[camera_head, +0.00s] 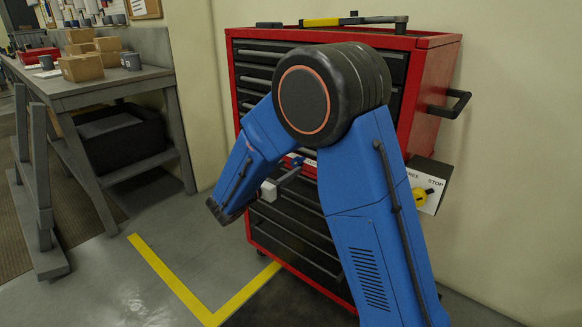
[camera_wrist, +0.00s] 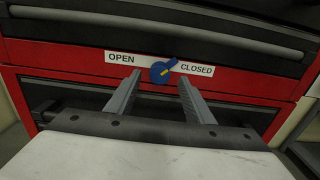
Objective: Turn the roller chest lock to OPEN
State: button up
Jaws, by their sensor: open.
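The red roller chest (camera_head: 424,85) with black drawers stands against the wall. In the wrist view its lock (camera_wrist: 160,73) is a blue round knob with a yellow mark, set on a red strip (camera_wrist: 70,60) between drawers. The knob's pointer leans up and right, toward the CLOSED label (camera_wrist: 196,70). The OPEN label (camera_wrist: 122,59) is left of the knob. My gripper (camera_wrist: 160,84) is open, its two fingers on either side of the knob in the picture, with nothing between them. I cannot tell how far the tips are from it.
A grey workbench (camera_head: 150,76) with cardboard boxes (camera_head: 82,67) stands at the left. A side handle (camera_head: 451,104) sticks out. Yellow tape (camera_head: 170,279) marks clear floor in front.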

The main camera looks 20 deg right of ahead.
aim_at(296, 163)
jog(key=shift+x, duration=1.35)
jog(key=c, duration=1)
jog(key=shift+c, duration=0.2)
